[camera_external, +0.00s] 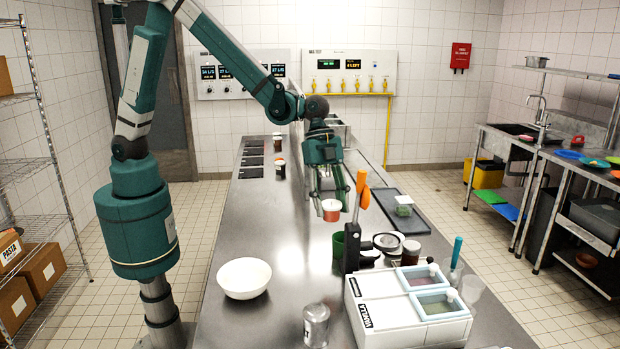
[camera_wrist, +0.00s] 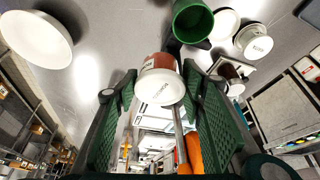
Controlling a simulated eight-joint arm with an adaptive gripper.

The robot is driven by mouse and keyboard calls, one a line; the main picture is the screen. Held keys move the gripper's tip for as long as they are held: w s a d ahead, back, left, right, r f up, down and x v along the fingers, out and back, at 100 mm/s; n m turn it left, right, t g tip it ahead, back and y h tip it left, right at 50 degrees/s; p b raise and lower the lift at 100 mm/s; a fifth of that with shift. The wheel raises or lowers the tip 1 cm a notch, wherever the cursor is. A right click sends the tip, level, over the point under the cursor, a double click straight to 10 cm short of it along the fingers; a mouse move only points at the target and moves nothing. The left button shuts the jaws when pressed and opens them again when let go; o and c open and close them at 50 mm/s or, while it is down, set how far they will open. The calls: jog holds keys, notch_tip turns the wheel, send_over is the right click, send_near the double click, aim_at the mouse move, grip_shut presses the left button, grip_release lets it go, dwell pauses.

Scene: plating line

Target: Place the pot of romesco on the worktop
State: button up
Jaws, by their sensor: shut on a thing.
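The pot of romesco (camera_external: 331,213) is a small reddish-orange tub with a white lid. My gripper (camera_external: 329,196) is shut on it and holds it in the air above the steel worktop (camera_external: 285,225). The gap between pot and worktop is hard to judge.
A white bowl (camera_external: 244,278) stands front left and a metal canister (camera_external: 316,325) in front. Near the pot are a green cup (camera_external: 338,244), an orange-handled tool (camera_external: 362,189), jars (camera_external: 411,252) and a white ingredient box (camera_external: 405,315). The worktop's middle left is clear.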

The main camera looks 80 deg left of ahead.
jog(key=w+a+f+n+t+y+b, duration=0.1)
jog(key=a+f+n+b, duration=0.2)
jog(key=a, duration=0.9)
jog(key=w+a+f+n+t+y+b, duration=0.1)
jog(key=a+f+n+y+b, duration=0.1)
jog(key=a+f+n+b, duration=0.2)
jog(key=w+a+f+n+t+y+b, duration=0.1)
jog(key=a+f+n+b, duration=0.3)
jog(key=a, duration=1.5)
jog(key=shift+w+a+f+n, duration=0.2)
jog(key=shift+n, duration=0.75)
jog(key=shift+w+a+f+n, duration=0.15)
jog(key=shift+w+f+n, duration=0.05)
jog(key=shift+n, duration=0.75)
jog(key=s+a+r+m+p, duration=0.1)
jog(key=s+a+r+p, duration=0.5)
jog(key=s+a+r, duration=0.45)
jog(key=s+a+f+n+b, duration=0.1)
jog(key=s+a+n, duration=0.1)
jog(key=a, duration=1.9)
jog(key=s+a+f+n+y+b, duration=0.1)
jog(key=s+a+f+n+b, duration=0.1)
jog(key=a, duration=1.9)
jog(key=s+a+f+n+y+b, duration=0.1)
jog(key=s+a+n+b, duration=0.1)
jog(key=a, duration=1.9)
jog(key=shift+a+f, duration=0.25)
jog(key=shift+f, duration=0.15)
jog(key=shift+s, duration=0.1)
